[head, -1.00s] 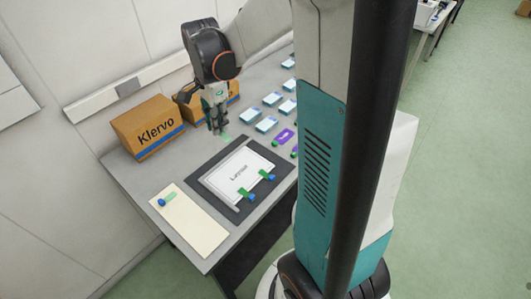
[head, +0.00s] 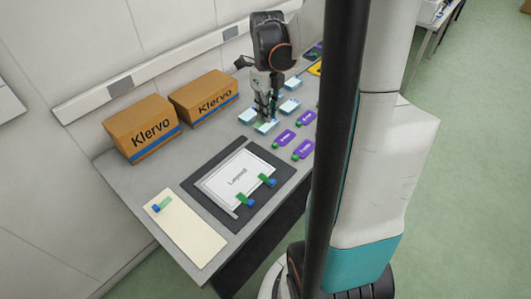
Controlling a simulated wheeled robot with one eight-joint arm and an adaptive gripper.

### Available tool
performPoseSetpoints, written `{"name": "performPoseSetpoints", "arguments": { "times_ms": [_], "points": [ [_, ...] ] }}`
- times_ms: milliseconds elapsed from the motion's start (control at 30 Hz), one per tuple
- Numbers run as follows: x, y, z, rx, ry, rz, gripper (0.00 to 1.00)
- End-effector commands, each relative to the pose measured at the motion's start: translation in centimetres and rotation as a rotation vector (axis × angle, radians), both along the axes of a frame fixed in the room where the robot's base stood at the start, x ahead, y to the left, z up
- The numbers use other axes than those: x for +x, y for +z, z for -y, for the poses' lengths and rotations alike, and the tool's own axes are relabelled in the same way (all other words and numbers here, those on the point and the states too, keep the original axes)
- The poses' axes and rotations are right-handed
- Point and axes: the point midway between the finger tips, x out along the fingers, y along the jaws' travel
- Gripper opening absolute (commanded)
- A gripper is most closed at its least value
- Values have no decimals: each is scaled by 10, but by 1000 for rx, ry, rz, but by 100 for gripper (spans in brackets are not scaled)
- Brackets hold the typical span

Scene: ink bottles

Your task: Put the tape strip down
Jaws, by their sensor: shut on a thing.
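My gripper (head: 265,114) points down over the light blue cards at the back of the table, shut on a small green tape strip (head: 260,127). The strip is at the fingertips, right at a light blue card (head: 267,128); I cannot tell whether it touches the card. The fingers hide part of it. Another green tape strip with a blue end (head: 162,205) lies on the cream sheet (head: 190,232) at the front left.
The layout sheet lies on a dark mat (head: 200,192). Two cardboard Klervo boxes (head: 143,127) (head: 204,97) stand along the wall. Purple cards (head: 284,138) with green bits and more light blue cards (head: 290,106) lie right of and around my gripper. Grey table (head: 130,175) is bare at the left.

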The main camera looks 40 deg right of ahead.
Motion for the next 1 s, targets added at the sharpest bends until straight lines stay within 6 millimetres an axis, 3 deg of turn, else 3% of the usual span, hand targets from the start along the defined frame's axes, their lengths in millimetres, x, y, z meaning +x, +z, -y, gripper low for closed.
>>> {"name": "performPoseSetpoints", "arguments": {
  "times_ms": [100,400,533,767,1000],
  "points": [
    [1,-35,0,0,2,0,5],
    [1,-104,0,0,3,0,5],
    [0,-121,0,0,3,0,5],
    [0,-134,0,0,4,0,5],
    [1,-167,0,0,4,0,5]
  ]
}}
